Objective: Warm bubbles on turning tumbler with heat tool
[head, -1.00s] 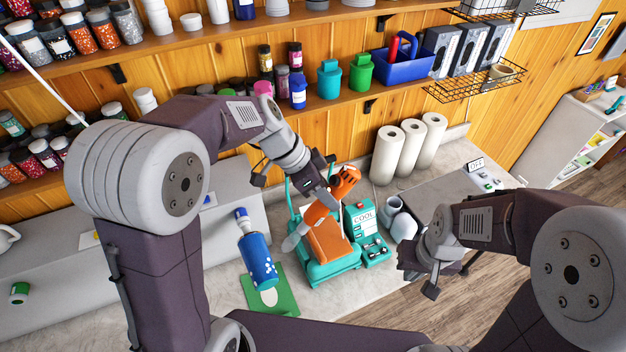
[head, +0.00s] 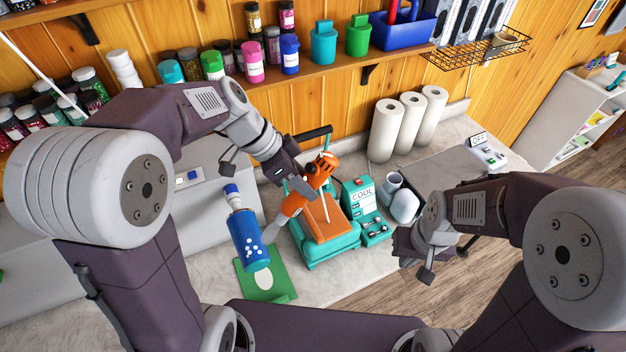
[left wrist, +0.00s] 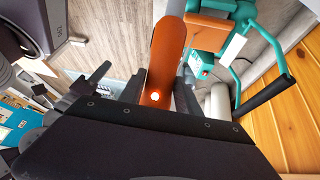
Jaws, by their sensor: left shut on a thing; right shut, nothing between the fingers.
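The blue tumbler (head: 247,236) with white dots is seen tilted over a green mat (head: 280,287) in the head view. A blue and white piece (head: 232,195) is at its upper end. My left gripper (head: 307,187) is shut on the orange heat tool (head: 323,166). The tool's grey nozzle (head: 273,234) points down-left and appears close beside the tumbler's right side; I cannot tell the exact gap. In the left wrist view the heat tool (left wrist: 164,55) sits between the fingers, with a glowing light on it. My right gripper (head: 420,262) is shut and empty, off to the right.
A teal press (head: 318,256) with an orange pad stands right of the tumbler. A teal box marked COOL (head: 358,195) is beside it. White rolls (head: 397,128) stand by the wall. A shelf (head: 290,72) with jars runs above the bench.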

